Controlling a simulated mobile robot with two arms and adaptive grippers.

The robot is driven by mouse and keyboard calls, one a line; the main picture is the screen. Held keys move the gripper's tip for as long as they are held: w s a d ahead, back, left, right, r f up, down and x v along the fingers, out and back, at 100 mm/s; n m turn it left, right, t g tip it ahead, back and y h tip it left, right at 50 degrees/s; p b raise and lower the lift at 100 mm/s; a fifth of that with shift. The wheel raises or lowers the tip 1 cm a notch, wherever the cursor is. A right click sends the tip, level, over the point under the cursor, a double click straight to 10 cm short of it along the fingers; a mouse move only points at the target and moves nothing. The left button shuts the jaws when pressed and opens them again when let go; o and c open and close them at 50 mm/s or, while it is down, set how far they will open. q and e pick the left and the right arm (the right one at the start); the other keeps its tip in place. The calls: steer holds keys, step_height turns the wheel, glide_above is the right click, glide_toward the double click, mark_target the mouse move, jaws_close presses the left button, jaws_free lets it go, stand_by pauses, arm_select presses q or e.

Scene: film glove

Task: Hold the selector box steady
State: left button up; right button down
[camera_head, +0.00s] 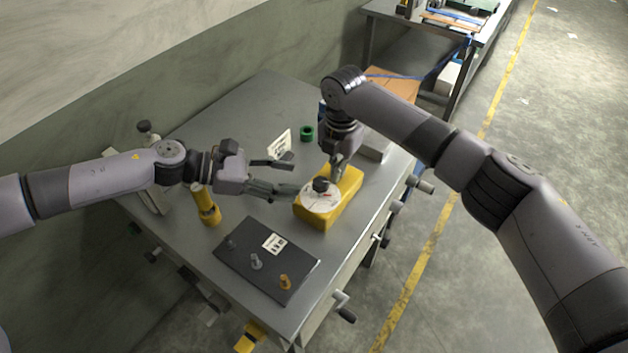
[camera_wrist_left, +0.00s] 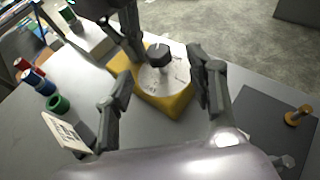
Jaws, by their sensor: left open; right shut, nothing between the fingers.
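The selector box is a yellow block (camera_head: 347,191) with a round white dial and a black knob (camera_head: 320,185) on top. It sits on the grey table, and in the left wrist view the yellow box (camera_wrist_left: 172,104) lies ahead between my fingers. My left gripper (camera_head: 294,174) is open at the box's left side, with one finger close to the box; I cannot tell if it touches. My right gripper (camera_head: 336,172) points down over the box's far part, close to the knob, and is shut with nothing seen in it. Its fingertips are partly hidden.
A dark plate (camera_head: 266,262) with several small pegs lies at the front. A yellow cylinder (camera_head: 207,206) stands at the left. A white card (camera_head: 279,145) and a green ring (camera_head: 307,133) are behind my left gripper. A grey box (camera_head: 374,146) is at the back right.

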mark_target(316, 184)
arm_select(q)
steer(key=x, duration=0.6)
steer(key=shift+w+d+f, duration=0.1)
steer(key=shift+w+d, duration=0.05)
steer(key=shift+d, duration=0.2)
steer(key=shift+c, duration=0.6)
steer(key=c, duration=1)
